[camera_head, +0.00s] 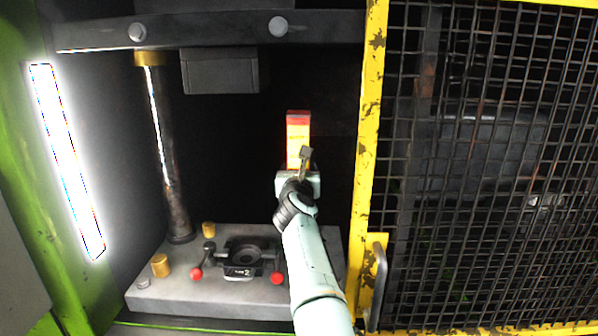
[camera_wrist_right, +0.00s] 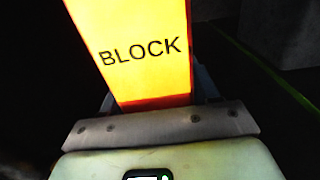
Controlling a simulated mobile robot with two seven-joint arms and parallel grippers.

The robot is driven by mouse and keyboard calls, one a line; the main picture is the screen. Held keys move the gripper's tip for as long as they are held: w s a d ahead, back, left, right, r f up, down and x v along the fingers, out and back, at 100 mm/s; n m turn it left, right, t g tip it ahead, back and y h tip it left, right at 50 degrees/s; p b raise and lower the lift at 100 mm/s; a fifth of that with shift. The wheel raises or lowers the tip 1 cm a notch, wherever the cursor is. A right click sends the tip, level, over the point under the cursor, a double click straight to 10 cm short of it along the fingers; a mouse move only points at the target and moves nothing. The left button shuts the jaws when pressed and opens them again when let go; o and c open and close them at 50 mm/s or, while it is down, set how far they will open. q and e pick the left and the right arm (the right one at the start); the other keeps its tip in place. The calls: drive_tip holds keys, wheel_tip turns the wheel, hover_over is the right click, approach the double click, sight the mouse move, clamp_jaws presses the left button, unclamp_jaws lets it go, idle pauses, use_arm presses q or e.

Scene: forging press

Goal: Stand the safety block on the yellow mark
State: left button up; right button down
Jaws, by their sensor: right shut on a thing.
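The safety block (camera_head: 298,130) is a yellow bar with red ends, held upright inside the press opening. In the right wrist view the block (camera_wrist_right: 140,50) shows the word BLOCK, with its red lower end close to my palm. My right gripper (camera_head: 299,170) is shut on its lower part; in the right wrist view the gripper (camera_wrist_right: 153,92) has a finger on each side. The block is above and behind the right side of the grey bed (camera_head: 190,293), as seen. I cannot make out the yellow mark in either view. My left gripper is not in view.
A die (camera_head: 246,257) with two red knobs sits on the bed, beside short brass pins (camera_head: 160,265). A steel column (camera_head: 167,150) stands left, the dark ram (camera_head: 220,72) hangs above. A yellow-framed mesh guard (camera_head: 372,120) is close on the right of my arm.

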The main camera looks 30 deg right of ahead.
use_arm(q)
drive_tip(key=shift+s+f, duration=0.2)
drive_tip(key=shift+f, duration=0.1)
use_arm(e)
drive_tip(key=shift+f, duration=0.2)
drive_tip(key=shift+c, duration=0.9)
unclamp_jaws()
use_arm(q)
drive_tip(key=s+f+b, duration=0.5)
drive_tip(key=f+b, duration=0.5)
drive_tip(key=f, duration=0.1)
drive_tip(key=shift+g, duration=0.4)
use_arm(e)
drive_tip(key=v, duration=1.3)
drive_tip(key=shift+s, duration=0.25)
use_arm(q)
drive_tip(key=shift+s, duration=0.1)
use_arm(e)
drive_tip(key=shift+a, duration=0.1)
